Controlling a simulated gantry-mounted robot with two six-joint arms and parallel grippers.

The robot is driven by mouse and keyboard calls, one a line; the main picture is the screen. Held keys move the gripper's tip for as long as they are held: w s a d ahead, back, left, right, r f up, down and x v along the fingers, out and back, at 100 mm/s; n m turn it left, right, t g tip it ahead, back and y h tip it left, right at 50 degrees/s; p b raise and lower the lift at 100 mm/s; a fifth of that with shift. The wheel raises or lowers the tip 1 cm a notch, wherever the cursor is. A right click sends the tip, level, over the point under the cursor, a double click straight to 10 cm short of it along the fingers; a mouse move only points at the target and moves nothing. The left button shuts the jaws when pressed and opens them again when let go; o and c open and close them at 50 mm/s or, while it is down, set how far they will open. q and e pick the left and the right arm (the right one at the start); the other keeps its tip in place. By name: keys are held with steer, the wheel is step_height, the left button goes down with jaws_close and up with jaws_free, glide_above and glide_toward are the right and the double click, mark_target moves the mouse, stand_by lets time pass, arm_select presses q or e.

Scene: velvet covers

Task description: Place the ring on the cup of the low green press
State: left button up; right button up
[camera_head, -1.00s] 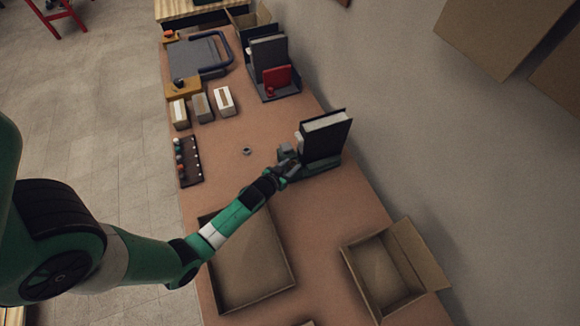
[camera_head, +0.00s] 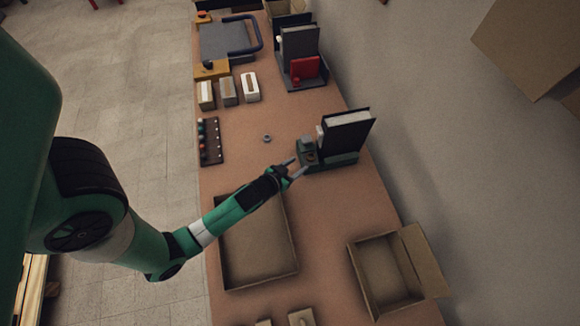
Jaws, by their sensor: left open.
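The low green press (camera_head: 345,160) stands at the right edge of the table, with a tall dark block with a pale side on it. A small dark round spot, which looks like its cup (camera_head: 310,156), shows at its left end. A small grey ring (camera_head: 267,138) lies flat on the table, left of the press and apart from it. My left gripper (camera_head: 295,168) is open and appears empty. Its fingertips are just left of and below the press's left end; I cannot tell their height. My right gripper is not in view.
A shallow brown tray (camera_head: 292,236) lies below my left forearm. An open cardboard box (camera_head: 360,283) stands at the lower right. A dark rack (camera_head: 218,152) with small balls, several small boxes (camera_head: 228,98) and a grey press with a red part (camera_head: 304,70) stand farther up.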

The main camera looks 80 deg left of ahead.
arm_select(q)
steer(key=v, duration=0.4)
steer(key=shift+s+d+r, duration=0.1)
steer(key=shift+s+d, duration=0.05)
steer(key=w+r+m+t, duration=0.1)
steer(key=w+r+t, duration=0.4)
steer(key=w+r, duration=1.05)
steer(key=w+d+r+m+t+h, duration=0.1)
steer(key=w+d+r+t, duration=0.15)
steer(key=r, duration=0.75)
steer(key=w+d+r+m+t, duration=0.1)
steer(key=w+d+r+t, duration=0.15)
steer(key=r, duration=0.65)
steer(key=s+d+r+m+t+h, duration=0.1)
steer(key=s+d+r+t+h, duration=0.1)
steer(key=r, duration=0.9)
steer(key=s+d+r+m+t+h, duration=0.2)
steer(key=d+r, duration=0.5)
steer(key=r, duration=0.4)
steer(key=s+d+r+m+t+h, duration=0.1)
steer(key=s+d+r+t+h, duration=0.2)
steer(key=r, duration=0.8)
steer(key=s+d+h, duration=0.1)
steer(key=s+d, duration=0.1)
steer(key=shift+s+m, duration=0.35)
steer(key=shift+m, duration=0.05)
steer(key=shift+d, duration=0.1)
